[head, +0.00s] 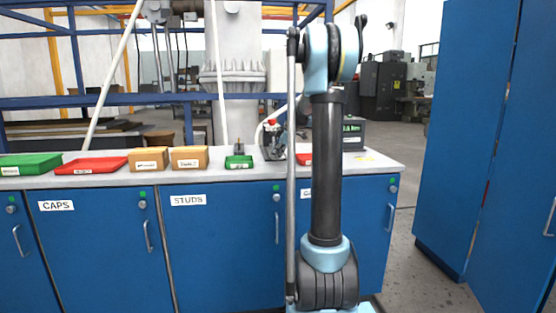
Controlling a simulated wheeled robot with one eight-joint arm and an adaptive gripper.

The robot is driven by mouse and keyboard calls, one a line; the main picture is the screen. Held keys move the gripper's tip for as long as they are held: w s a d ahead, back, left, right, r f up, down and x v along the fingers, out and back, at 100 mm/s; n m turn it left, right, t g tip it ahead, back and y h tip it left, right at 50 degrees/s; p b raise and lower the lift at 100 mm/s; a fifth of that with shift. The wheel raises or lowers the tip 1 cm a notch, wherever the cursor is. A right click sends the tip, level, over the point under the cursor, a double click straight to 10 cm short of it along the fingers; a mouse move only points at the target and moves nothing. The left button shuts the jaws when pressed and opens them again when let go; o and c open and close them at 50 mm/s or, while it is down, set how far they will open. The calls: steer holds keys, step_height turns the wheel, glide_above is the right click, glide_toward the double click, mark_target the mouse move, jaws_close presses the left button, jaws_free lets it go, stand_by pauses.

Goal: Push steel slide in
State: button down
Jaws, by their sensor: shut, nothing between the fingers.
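I cannot clearly make out the steel slide. A small grey metal device (274,143) with a red top stands on the bench, just left of my arm, and is partly covered by it. I cannot tell whether the slide is part of it. My arm rises upright in front of the bench, right of the middle, and bends at the top. My gripper does not show; the end of my arm is hidden or out of the picture.
The grey bench top (222,177) holds a green tray (30,166), a red tray (92,166), cardboard boxes (148,159), a small green bin (238,162) and a dark box with a display (353,134). Blue cabinets (467,130) stand at right. Bare floor shows between bench and cabinets.

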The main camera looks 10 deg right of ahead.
steer(key=w, duration=0.5)
steer(key=shift+w, duration=0.35)
